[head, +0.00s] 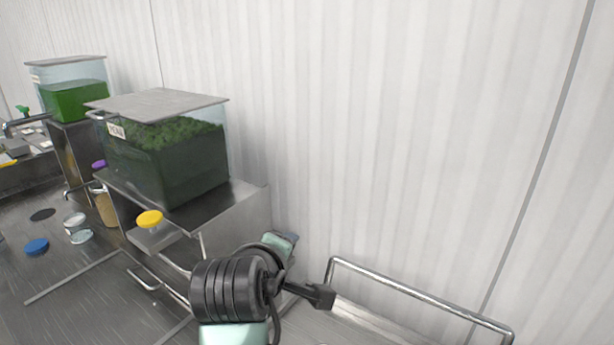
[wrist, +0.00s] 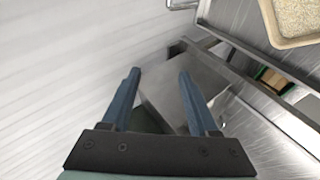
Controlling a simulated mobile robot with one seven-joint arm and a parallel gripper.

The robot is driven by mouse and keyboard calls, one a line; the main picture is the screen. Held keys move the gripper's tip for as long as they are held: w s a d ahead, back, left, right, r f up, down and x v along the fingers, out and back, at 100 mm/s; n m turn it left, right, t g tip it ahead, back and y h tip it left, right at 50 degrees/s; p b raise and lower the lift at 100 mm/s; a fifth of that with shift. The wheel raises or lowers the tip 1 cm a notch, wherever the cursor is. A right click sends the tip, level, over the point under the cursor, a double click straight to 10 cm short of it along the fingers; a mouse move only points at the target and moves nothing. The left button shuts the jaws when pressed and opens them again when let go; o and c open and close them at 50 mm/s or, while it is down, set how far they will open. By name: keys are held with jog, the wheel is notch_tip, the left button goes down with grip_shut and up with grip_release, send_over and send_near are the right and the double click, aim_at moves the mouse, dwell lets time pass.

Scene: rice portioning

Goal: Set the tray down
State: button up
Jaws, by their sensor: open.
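A beige tray (wrist: 288,43) holding pale grains shows in the top right corner of the wrist view, cut off by the frame edge. It rests on a bare metal surface. My gripper (wrist: 159,75) is open, with two blue fingers apart and no tray between them. The fingers are apart from the tray, to its lower left in the wrist view. In the head view my black wrist covers the bottom middle, and I cannot make out the fingertips or the tray there.
Two clear tanks with green contents, a near one (head: 165,160) and a far one (head: 75,98), stand on metal stands at left. A yellow-lidded jar (head: 150,220) and a blue lid (head: 36,246) are nearby. A metal rail (head: 425,291) runs along the ribbed wall at right.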

notch_tip(320, 180, up, 16)
jog(key=s+d+m+t, duration=0.2)
jog(key=m+t, duration=0.3)
jog(key=t, duration=0.1)
jog(key=s+d+r+m+t+y, duration=0.1)
jog(key=s+r+m+t, duration=0.6)
jog(key=s+r, duration=1.1)
notch_tip(320, 180, up, 4)
jog(key=d+t, duration=0.1)
jog(key=t, duration=0.2)
jog(key=shift+y, duration=0.4)
